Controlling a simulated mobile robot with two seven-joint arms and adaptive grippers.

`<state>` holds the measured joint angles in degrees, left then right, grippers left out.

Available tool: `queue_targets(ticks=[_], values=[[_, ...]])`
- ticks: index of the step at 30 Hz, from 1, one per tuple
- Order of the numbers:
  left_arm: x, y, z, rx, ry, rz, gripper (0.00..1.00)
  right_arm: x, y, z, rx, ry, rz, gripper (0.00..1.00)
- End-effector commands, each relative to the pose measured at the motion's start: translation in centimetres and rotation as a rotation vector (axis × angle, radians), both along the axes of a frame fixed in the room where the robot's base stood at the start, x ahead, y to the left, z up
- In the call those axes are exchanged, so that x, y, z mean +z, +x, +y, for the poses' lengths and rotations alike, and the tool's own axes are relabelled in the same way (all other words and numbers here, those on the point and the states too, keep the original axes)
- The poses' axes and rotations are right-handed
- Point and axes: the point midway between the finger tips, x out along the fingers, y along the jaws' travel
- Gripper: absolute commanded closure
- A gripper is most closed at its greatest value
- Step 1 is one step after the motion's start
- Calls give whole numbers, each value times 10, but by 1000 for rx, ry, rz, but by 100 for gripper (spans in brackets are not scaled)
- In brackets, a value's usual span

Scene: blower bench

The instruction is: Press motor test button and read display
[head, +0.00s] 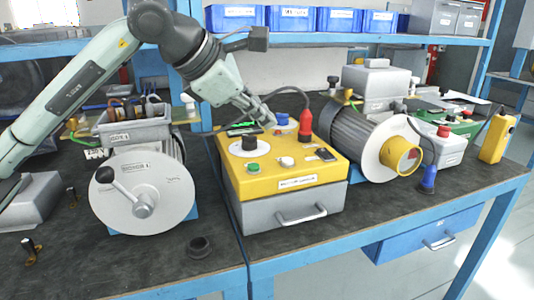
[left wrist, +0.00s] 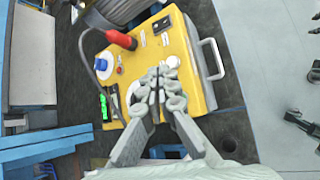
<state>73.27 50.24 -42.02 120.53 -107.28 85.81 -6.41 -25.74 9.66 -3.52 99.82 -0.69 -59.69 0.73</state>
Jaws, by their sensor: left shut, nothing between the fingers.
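A yellow-topped test box (head: 290,185) with a grey base stands mid-bench; its top also shows in the left wrist view (left wrist: 192,68). On it are a green button (head: 253,167), a white round button (head: 287,162), a black knob (head: 250,146), a small red button (head: 278,132) and a dark panel with a green strip (head: 241,129), perhaps the display; no reading is legible. My left gripper (head: 271,122) is shut and empty over the back of the box top. Contact cannot be told. My right gripper is not in view.
A red plug (head: 306,122) with a black cable stands upright on the box. A motor with a white disc (head: 378,160) is on the right. A white disc with a crank (head: 168,190) is on the left.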

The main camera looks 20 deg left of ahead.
Motion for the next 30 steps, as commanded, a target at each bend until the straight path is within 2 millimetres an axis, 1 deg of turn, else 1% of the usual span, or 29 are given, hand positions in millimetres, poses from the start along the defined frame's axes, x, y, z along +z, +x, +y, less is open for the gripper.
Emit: queue_targets(ticks=[1, 3, 6, 9, 17, 21, 22, 24, 30], values=[[5, 2, 11, 27, 36, -15, 100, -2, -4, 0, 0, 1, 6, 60], [9, 4, 22, 56, 72, -26, 100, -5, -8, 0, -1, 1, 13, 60], [12, 4, 31, 79, 100, -35, 100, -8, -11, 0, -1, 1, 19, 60], [13, 5, 34, 87, 109, -37, 100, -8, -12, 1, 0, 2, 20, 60], [12, 5, 33, 85, 107, -37, 100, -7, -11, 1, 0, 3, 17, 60], [7, 5, 33, 84, 107, -36, 100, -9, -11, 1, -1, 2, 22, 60], [5, 5, 33, 84, 107, -36, 100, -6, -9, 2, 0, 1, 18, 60], [-1, 5, 33, 85, 107, -35, 100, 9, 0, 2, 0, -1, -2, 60], [-25, 4, 33, 84, 108, -34, 100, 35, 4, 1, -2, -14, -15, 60]])
